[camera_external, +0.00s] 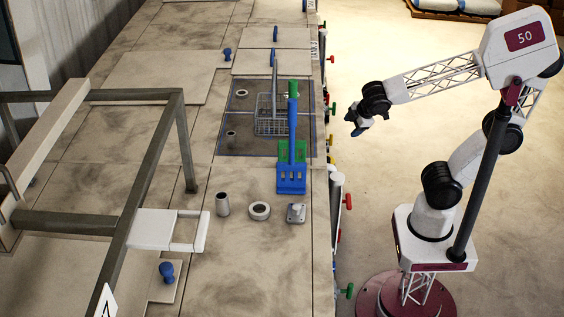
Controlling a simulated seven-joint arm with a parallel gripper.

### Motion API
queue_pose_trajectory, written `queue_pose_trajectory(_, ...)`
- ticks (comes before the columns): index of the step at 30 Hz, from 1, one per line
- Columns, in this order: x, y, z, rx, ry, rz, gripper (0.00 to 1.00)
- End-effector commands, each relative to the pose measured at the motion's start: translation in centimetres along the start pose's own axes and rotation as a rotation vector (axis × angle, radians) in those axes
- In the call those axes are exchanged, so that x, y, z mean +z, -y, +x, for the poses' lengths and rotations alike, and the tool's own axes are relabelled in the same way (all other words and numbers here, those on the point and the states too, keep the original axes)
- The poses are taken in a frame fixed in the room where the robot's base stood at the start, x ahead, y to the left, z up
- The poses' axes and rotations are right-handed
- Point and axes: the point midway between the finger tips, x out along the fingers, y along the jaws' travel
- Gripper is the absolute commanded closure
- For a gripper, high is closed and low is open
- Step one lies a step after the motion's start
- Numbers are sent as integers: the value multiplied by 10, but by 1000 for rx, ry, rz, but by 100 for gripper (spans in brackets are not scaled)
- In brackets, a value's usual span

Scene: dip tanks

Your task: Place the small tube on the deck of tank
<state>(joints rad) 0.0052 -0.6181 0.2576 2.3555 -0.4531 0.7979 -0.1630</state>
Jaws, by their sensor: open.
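The small tube (222,204) is a short grey cylinder standing upright on the tank deck (235,260). It is the leftmost of three small metal parts in a row. My gripper (353,128) is open and empty. It hangs over the floor to the right of the deck edge, well apart from the tube. The fine shape of its fingers is too small to make out.
Beside the tube are a grey ring (259,211) and a small square part (296,213). Behind them stand a blue holder (291,178) with a tall handle and a wire basket (268,115). A metal frame (165,145) crosses the left side. Colored valves line the deck's right edge.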

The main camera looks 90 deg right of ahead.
Motion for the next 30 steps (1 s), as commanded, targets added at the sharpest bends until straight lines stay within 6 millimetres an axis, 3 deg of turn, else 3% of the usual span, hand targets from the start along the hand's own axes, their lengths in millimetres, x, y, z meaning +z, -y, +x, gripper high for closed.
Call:
queue_pose_trajectory(6,40,52,-16,-206,50,297,37)
queue_pose_trajectory(12,57,79,-25,-319,84,442,37)
queue_pose_trajectory(30,60,85,-27,-344,92,472,37)
